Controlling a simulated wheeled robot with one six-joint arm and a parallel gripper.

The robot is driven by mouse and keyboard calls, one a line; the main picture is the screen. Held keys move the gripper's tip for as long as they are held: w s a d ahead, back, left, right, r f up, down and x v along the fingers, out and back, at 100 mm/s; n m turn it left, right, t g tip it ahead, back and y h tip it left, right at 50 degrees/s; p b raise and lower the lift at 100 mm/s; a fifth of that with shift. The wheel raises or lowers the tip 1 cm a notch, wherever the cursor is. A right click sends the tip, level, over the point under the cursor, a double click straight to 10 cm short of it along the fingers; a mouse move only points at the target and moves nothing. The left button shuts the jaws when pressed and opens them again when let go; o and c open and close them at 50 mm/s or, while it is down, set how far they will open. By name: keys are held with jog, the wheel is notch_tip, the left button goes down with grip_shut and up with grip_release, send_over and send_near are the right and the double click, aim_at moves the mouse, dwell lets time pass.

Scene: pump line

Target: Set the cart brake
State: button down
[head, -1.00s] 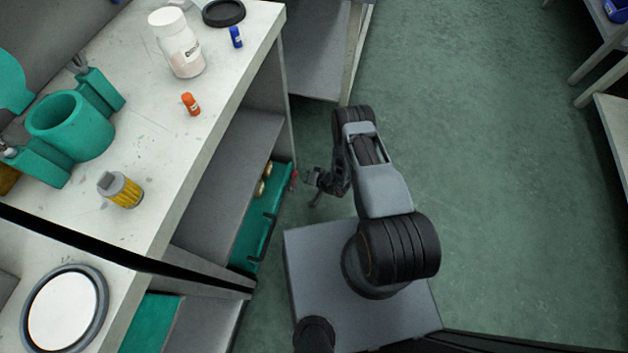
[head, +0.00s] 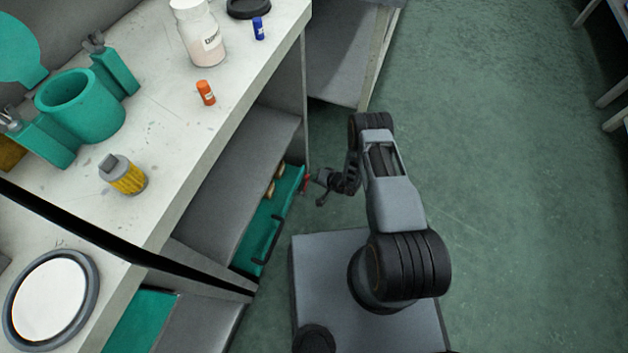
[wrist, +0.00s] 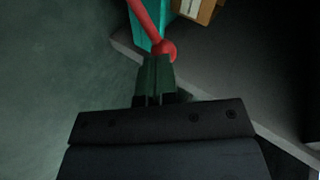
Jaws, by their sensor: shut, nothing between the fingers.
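A red lever with a ball knob, likely the cart brake (head: 306,182), stands at the right end of the teal cart (head: 272,225) under the bench. In the wrist view the red lever (wrist: 147,18) slopes down to its round knob, just beyond my fingertips. My gripper (head: 318,188) is low beside the bench, just right of the lever. In the wrist view my gripper (wrist: 157,72) is shut and empty, its tips close to the knob. I cannot tell whether they touch it. The lever's lower mount is hidden.
The cart has a black handle (head: 266,240) and tan items (head: 276,180) in it. The bench top (head: 165,130) above holds a white bottle (head: 202,38), an orange vial (head: 206,92), a yellow-banded container (head: 123,174) and a teal pot (head: 85,105). Green floor (head: 500,200) is clear to the right.

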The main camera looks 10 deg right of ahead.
jog(key=shift+w+d+f+b, duration=0.25)
jog(key=shift+w+f+b, duration=0.5)
jog(key=shift+f+b, duration=0.2)
jog(key=shift+s+a+r, duration=0.1)
jog(key=shift+r, duration=0.1)
